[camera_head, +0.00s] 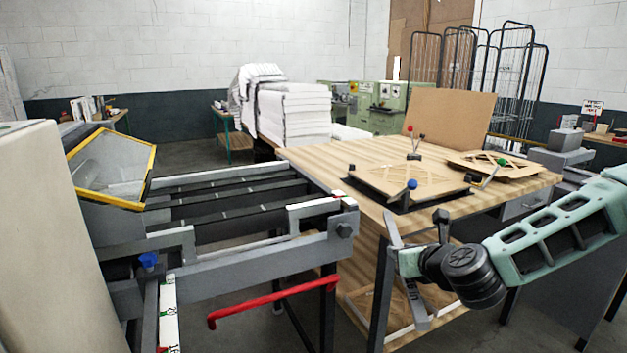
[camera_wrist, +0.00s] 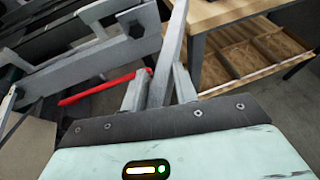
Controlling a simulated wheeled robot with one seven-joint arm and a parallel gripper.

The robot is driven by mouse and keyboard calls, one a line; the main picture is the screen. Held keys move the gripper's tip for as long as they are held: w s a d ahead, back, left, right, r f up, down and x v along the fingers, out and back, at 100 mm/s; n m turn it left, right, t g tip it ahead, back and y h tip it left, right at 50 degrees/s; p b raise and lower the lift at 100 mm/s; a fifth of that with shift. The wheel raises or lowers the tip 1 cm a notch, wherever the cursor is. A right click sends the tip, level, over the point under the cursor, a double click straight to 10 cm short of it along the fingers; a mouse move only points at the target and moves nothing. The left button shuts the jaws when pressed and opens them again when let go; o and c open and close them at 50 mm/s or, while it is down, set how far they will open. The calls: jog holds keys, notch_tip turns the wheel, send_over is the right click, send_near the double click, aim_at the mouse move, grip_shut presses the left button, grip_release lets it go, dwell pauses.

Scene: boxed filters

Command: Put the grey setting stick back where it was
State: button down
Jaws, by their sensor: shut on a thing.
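The grey setting stick (camera_head: 414,302) is held upright and slightly tilted in my gripper (camera_head: 407,262), in front of the wooden table's near leg. Dark markings show on its lower part. In the wrist view my gripper's two fingers (camera_wrist: 159,88) are closed on the stick (camera_wrist: 173,45), which runs up past the top edge of the picture. The stick is in the air, apart from the table and the machine frame in the head view.
The grey machine frame (camera_head: 240,255) with a red bar (camera_head: 270,302) stands left of my gripper.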

jog(key=d+f+m+h, duration=0.3)
jog(key=d, duration=0.9)
jog(key=s+d+f, duration=0.1)
jog(key=s+f, duration=0.5)
jog(key=f, duration=0.7)
jog(key=s+f, duration=0.4)
jog(key=s, duration=0.5)
jog(key=shift+s+f+t, duration=0.15)
jog(key=shift+s+t, duration=0.15)
